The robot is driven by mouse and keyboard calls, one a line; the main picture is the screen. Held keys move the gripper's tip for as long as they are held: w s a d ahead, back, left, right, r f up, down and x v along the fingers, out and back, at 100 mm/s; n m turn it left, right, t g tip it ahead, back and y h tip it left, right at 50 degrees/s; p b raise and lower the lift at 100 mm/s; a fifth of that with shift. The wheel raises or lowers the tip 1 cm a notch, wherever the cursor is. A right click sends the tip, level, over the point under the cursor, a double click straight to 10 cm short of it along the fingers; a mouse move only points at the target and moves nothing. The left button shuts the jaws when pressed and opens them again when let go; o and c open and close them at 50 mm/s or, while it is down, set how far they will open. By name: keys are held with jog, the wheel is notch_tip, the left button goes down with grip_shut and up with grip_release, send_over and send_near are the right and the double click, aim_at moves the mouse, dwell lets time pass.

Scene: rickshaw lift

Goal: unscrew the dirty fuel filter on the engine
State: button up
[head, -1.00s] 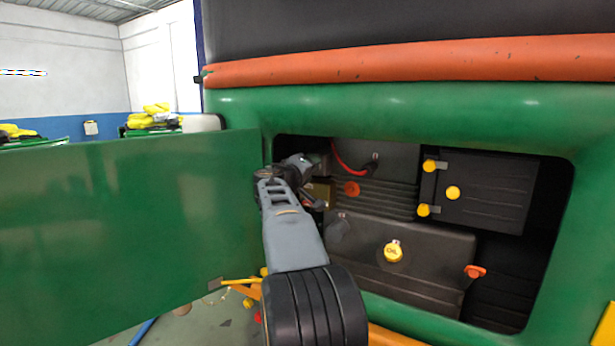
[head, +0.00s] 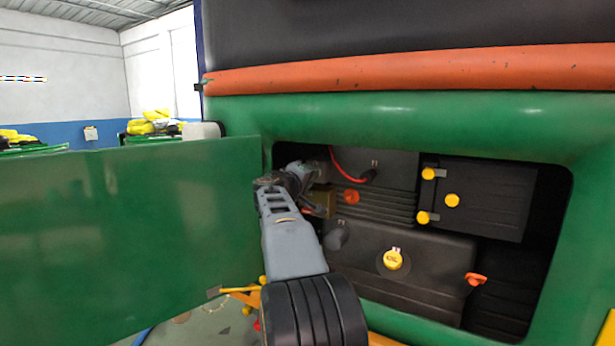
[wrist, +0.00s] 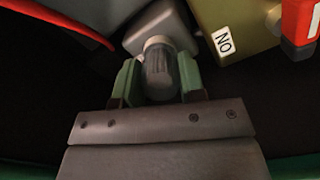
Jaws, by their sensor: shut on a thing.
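The fuel filter (wrist: 161,75) is a dark grey ribbed cylinder under a grey housing (wrist: 157,25) in the wrist view. My gripper (wrist: 160,84) has its two green fingers on either side of the filter and is shut on it. In the head view my gripper (head: 318,170) reaches into the left end of the open engine bay, and the arm hides most of the filter there. The engine (head: 385,200) is dark with ribs and fills the middle of the bay.
A yellow OIL cap (head: 393,260), an orange knob (head: 475,279) and yellow knobs (head: 452,201) sit to the right. The open green door (head: 130,240) stands left of my arm. A brass-coloured box (wrist: 235,40) and a red cable (wrist: 70,25) are close to the filter.

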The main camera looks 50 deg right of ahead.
jog(key=n+p, duration=0.1)
jog(key=n, duration=0.2)
jog(key=shift+r, duration=0.1)
dwell(0.3)
jog(key=n+p, duration=0.1)
jog(key=n, duration=0.1)
jog(key=shift+r+n+p, duration=0.15)
jog(key=shift+n+p, duration=0.15)
jog(key=shift+n, duration=0.7)
jog(key=shift+p, duration=0.35)
